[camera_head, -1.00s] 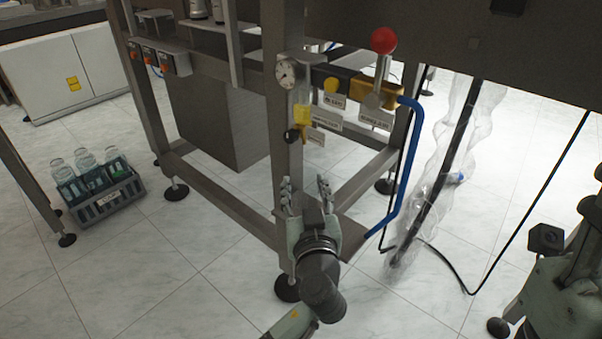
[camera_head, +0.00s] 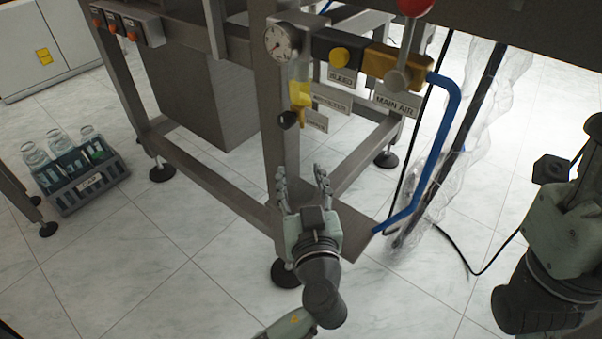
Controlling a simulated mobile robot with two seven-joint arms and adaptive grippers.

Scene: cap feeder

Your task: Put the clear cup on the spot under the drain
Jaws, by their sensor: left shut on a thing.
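My left gripper (camera_head: 303,183) is upright in front of the steel frame's near leg, its two fingers apart on either side of something I cannot make out; a clear cup would be hard to see there. It is below the air unit's yellow filter bowl (camera_head: 299,84), which has a dark drain knob (camera_head: 288,119) at its bottom. A flat steel plate (camera_head: 358,222) lies low behind and right of the gripper. The spot itself is not distinguishable. My right arm shows at the right edge; its fingers are not visible.
Clear plastic sheeting (camera_head: 470,130) hangs further right. A grey crate of bottles (camera_head: 88,186) stands on the floor at left.

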